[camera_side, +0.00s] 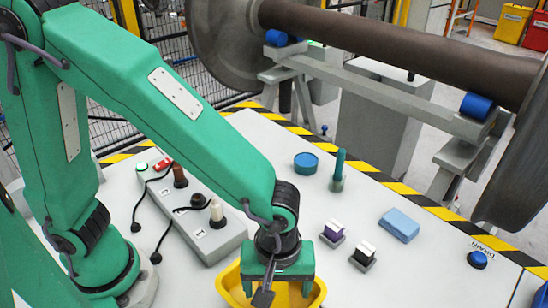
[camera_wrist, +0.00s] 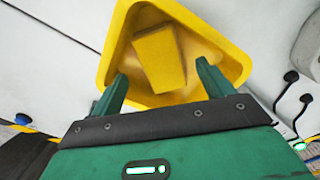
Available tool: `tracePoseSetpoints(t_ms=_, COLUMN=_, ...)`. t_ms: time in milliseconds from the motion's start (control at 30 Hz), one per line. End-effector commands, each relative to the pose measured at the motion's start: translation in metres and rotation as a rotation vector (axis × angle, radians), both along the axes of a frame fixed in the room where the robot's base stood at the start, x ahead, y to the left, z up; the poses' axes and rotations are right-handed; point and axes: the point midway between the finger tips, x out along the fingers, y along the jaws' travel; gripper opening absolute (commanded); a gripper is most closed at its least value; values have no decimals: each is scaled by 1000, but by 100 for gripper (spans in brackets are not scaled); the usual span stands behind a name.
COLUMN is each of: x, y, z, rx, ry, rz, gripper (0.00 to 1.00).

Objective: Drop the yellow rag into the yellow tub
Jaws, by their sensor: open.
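The yellow tub (camera_side: 229,284) stands on the white bench top at the bottom of the side view, directly below my gripper (camera_side: 277,288). In the wrist view the tub (camera_wrist: 118,52) shows from above with its rim all round. The yellow rag (camera_wrist: 160,56), a folded block-like shape, appears inside the tub's outline, over its floor. My gripper (camera_wrist: 162,76) is open, its two green fingers apart over the near part of the tub, with a gap to the rag. In the side view the rag is hidden behind my gripper.
A grey control box (camera_side: 206,232) with knobs stands left of the tub. To the right are two small switches (camera_side: 333,233), a light blue block (camera_side: 399,225), a blue round lid (camera_side: 305,163) and a green-handled tool (camera_side: 338,172). A wheelset axle (camera_side: 400,45) spans behind.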

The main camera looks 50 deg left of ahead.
Motion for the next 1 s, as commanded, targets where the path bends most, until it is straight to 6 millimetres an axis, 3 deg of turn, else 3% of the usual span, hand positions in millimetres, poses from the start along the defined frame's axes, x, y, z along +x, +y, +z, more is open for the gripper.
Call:
tracePoseSetpoints(t_ms=267, x=1, y=-1, z=12, rx=-2, ry=-2, rz=0, gripper=80)
tracePoseSetpoints(t_ms=733, x=1, y=-1, z=67, rx=-2, ry=-2, rz=0, gripper=80)
tracePoseSetpoints(t_ms=1000, x=0, y=0, z=78, rx=0, ry=0, rz=0, gripper=80)
